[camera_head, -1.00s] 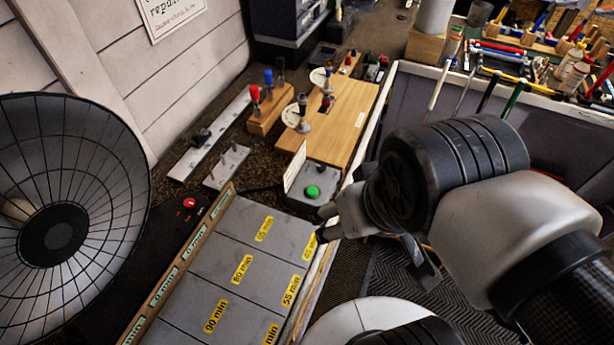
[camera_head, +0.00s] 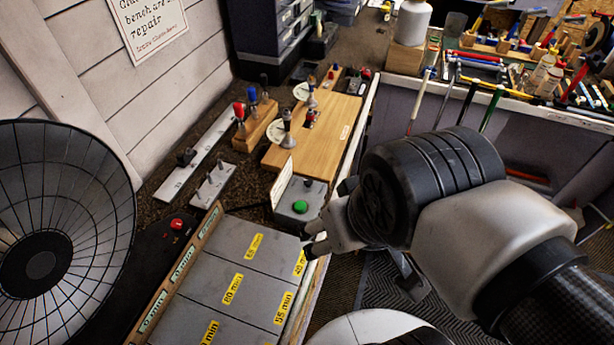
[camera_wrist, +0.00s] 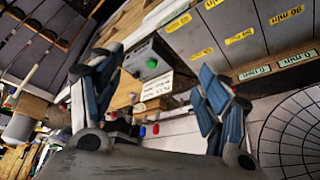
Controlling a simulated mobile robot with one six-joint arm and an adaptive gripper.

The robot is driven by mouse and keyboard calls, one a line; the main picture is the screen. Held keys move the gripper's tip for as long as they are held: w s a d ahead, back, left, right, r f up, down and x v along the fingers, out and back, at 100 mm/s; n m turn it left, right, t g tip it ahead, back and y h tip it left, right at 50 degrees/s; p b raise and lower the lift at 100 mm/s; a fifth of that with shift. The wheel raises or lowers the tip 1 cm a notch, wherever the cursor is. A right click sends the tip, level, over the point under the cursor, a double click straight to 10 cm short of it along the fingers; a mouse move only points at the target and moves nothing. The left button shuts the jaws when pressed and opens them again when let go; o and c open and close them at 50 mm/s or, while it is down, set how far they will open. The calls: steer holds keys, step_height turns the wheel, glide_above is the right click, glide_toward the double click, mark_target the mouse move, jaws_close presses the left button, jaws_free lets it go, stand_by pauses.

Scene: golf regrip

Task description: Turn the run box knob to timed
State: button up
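The run box (camera_head: 299,198) is a small grey box with a green button (camera_head: 300,207) on top and a dark knob (camera_head: 308,183) behind the button. A white card stands at its left side. The knob's setting is too small to read. My gripper (camera_head: 312,240) is in front of the box, near the bench edge, apart from it. In the wrist view my gripper (camera_wrist: 160,88) has its two fingers spread wide with nothing held. The run box (camera_wrist: 147,60) shows there between the fingers, with its green button facing me.
Grey panels with yellow minute labels (camera_head: 232,290) lie in front of the box. A wooden board with clamps (camera_head: 325,130) is behind it. A dish-shaped grid heater (camera_head: 60,220) and a red button (camera_head: 176,224) are at left. Golf shafts (camera_head: 420,100) stand at right.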

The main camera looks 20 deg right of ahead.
steer(key=shift+w+r, duration=0.15)
steer(key=shift+c, duration=0.7)
steer(key=shift+g, duration=0.6)
steer(key=w+r, duration=0.1)
steer(key=w, duration=0.1)
steer(key=w+r, duration=0.1)
steer(key=w, duration=0.1)
steer(key=w+r, duration=0.1)
steer(key=w, duration=0.1)
steer(key=shift+d, duration=0.3)
steer(key=c, duration=0.4)
steer(key=shift+n+g, duration=0.3)
steer(key=shift+g, duration=0.3)
steer(key=w, duration=0.4)
steer(key=w+d+r+p, duration=0.1)
steer(key=w, duration=0.1)
steer(key=shift+w, duration=0.35)
steer(key=shift+c, duration=0.5)
steer(key=g, duration=0.2)
glide_above(308, 181)
step_height(308, 181, down, 5)
steer(key=shift+n, duration=0.4)
step_height(308, 181, down, 17)
steer(key=b, duration=0.5)
steer(key=shift+f, duration=0.2)
steer(key=shift+c, duration=0.5)
jaws_close()
